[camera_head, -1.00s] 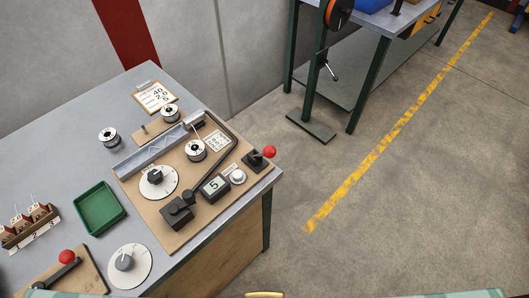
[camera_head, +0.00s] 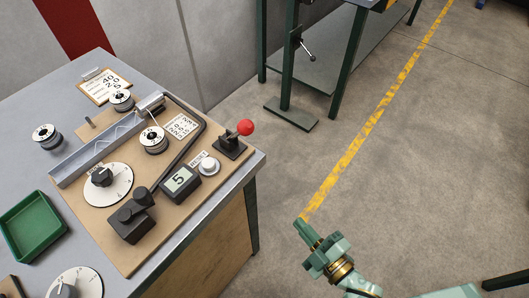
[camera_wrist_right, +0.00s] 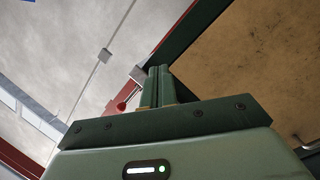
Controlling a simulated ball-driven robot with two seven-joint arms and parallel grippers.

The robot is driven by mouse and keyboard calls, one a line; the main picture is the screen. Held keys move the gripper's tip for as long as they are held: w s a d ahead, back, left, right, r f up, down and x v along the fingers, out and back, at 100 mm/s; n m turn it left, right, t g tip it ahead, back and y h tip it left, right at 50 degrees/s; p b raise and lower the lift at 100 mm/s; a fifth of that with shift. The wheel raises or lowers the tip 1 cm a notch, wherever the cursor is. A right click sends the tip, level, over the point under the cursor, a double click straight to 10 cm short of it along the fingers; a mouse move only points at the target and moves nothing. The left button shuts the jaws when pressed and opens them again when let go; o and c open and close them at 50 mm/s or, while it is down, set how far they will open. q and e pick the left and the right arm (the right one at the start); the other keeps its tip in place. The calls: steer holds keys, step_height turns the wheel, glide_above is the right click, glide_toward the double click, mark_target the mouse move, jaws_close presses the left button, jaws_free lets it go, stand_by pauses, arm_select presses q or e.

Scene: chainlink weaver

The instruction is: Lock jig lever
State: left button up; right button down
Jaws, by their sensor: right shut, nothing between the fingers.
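The lever with a red ball knob (camera_head: 246,127) stands on a dark base at the right corner of the brown jig board (camera_head: 125,258). Its handle leans up and to the right. My right gripper (camera_head: 300,224) is in front of the bench's right side, over the floor in the picture, apart from the lever. Its fingers are together and empty, also in the right wrist view (camera_wrist_right: 159,86). A small red knob (camera_wrist_right: 121,106) shows left of the fingers there; I cannot tell whether it is the same lever. My left gripper is out of view.
The board also holds a dial (camera_head: 108,184), a display box reading 5 (camera_head: 180,183), a white button (camera_head: 209,165), a spool (camera_head: 153,139) and a long dark bar (camera_head: 184,151). A green tray (camera_head: 30,228) lies to the left. Open floor lies to the right.

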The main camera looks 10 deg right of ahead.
step_height(320, 180, up, 15)
steer(key=a+n+t+y, duration=0.2)
steer(key=n+t+y, duration=0.1)
steer(key=n+y, duration=0.2)
steer(key=n, duration=0.2)
steer(key=shift+s+n+t, duration=0.3)
steer(key=shift+a, duration=0.1)
glide_toward(236, 133)
step_height(236, 133, up, 5)
steer(key=w, duration=0.3)
steer(key=shift+s+a, duration=0.1)
steer(key=shift+a, duration=0.3)
steer(key=shift+r, duration=0.1)
